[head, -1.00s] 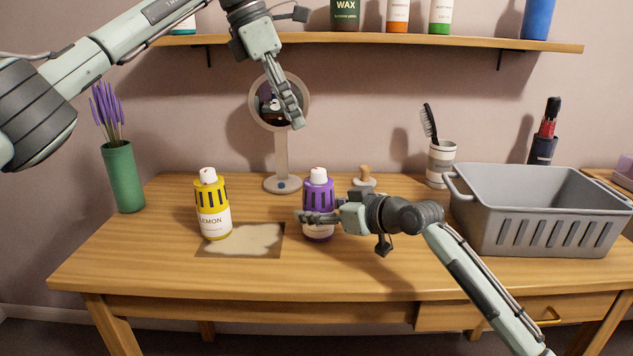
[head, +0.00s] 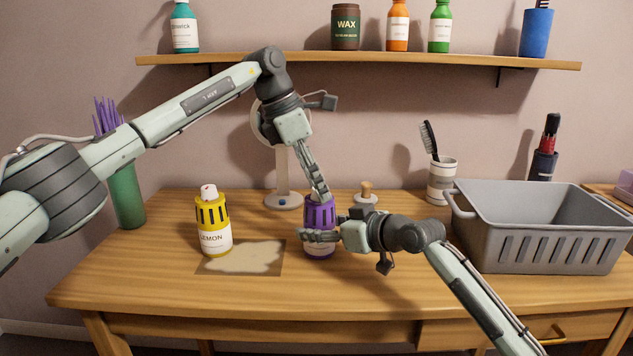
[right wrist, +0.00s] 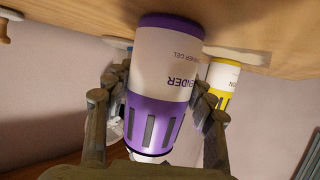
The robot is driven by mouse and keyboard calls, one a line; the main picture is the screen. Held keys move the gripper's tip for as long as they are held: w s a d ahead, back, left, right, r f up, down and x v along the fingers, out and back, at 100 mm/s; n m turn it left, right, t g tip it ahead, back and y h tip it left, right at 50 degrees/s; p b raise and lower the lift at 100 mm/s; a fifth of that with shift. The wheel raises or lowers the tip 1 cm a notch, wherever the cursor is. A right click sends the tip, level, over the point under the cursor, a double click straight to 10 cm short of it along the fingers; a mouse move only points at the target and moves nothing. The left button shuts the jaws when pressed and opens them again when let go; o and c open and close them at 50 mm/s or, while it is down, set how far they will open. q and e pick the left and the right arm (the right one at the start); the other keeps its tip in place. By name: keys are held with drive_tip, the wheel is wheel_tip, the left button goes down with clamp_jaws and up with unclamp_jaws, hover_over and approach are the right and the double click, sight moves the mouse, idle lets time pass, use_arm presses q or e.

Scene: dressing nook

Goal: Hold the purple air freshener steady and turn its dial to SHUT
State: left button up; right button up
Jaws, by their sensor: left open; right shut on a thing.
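The purple air freshener (head: 319,214) stands upright on the table. In the right wrist view it appears upside down (right wrist: 155,85), with a white label and a slotted purple upper part. My right gripper (head: 322,236) is shut on its body from the right, one finger on each side. My left gripper (head: 320,194) is open and points down at the top of the air freshener. Its fingers hide the dial, so the dial's setting cannot be read. Whether the left fingers touch the dial, I cannot tell.
A yellow lemon air freshener (head: 213,225) stands left, beside a pale stained patch (head: 243,258). A round mirror's stand (head: 282,180) and a wooden-handled item (head: 366,195) are behind. A grey basket (head: 540,235) and a brush cup (head: 441,180) are right. A shelf (head: 360,60) runs above.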

use_arm(q)
clamp_jaws()
idle(0.3)
